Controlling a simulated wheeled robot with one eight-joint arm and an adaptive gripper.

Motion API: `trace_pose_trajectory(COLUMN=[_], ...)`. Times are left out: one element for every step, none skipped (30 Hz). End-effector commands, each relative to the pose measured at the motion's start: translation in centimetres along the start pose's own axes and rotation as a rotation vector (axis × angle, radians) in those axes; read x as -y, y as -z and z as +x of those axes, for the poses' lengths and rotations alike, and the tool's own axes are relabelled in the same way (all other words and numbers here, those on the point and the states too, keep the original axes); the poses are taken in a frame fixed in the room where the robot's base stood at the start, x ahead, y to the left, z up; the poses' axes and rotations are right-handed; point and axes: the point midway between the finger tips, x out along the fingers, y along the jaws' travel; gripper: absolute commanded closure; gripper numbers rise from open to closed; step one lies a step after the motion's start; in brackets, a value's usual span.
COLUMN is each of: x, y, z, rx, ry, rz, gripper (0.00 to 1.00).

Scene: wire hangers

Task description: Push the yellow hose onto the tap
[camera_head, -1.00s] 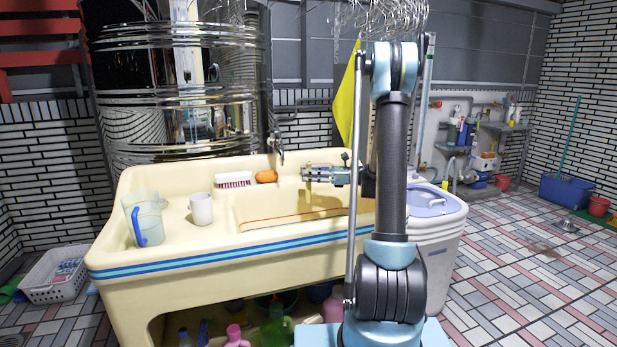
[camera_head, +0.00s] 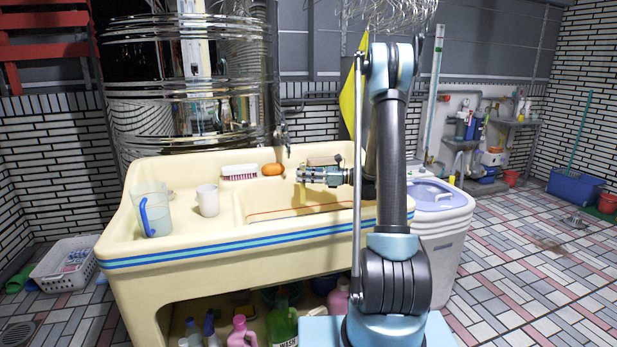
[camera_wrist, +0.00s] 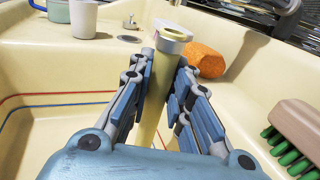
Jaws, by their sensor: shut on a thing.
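The yellow hose (camera_wrist: 158,95) stands between the fingers of my gripper (camera_wrist: 160,95) in the wrist view. The fingers are shut on it from both sides. A pale grey collar (camera_wrist: 174,33) sits around its upper end, above the fingertips. In the head view my gripper (camera_head: 303,175) points left over the sink basin; the hose is hard to make out there. The tap (camera_head: 283,138) is a dark metal fitting at the back of the sink, up and left of my gripper. Hose and tap look apart. I cannot clearly identify the tap in the wrist view.
A green-bristled brush (camera_wrist: 300,130) is close at right in the wrist view. A washing machine (camera_head: 438,215) stands right of the sink.

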Motion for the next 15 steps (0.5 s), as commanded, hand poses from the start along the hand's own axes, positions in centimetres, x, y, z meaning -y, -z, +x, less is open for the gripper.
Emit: trace_pose_trajectory(x=[0.0,0.0,0.0,0.0,0.0,0.0,0.0,0.0,0.0,0.0,0.0,0.0,0.0,0.0,0.0], y=[0.0,0.0,0.0,0.0,0.0,0.0,0.0,0.0,0.0,0.0,0.0,0.0,0.0,0.0,0.0], z=[0.5,0.7,1.0,1.3,1.5,1.9,2.1,2.4,2.6,2.9,3.1,3.5,3.7,3.9,4.2], rx=[0.000,0.000,0.000,0.000,0.000,0.000,0.000,0.000,0.000,0.000,0.000,0.000,0.000,0.000,0.000], ry=[-0.001,-0.001,-0.001,-0.001,-0.002,-0.002,-0.002,-0.001,-0.001,-0.001,-0.001,-0.002,-0.002,-0.001,-0.001], rz=[0.000,0.000,0.000,0.000,0.000,0.000,0.000,0.000,0.000,0.000,0.000,0.000,0.000,0.000,0.000], gripper=[1.00,1.00,1.00,1.00,1.00,1.00,1.00,1.00,1.00,1.00,1.00,1.00,1.00,1.00,1.00])
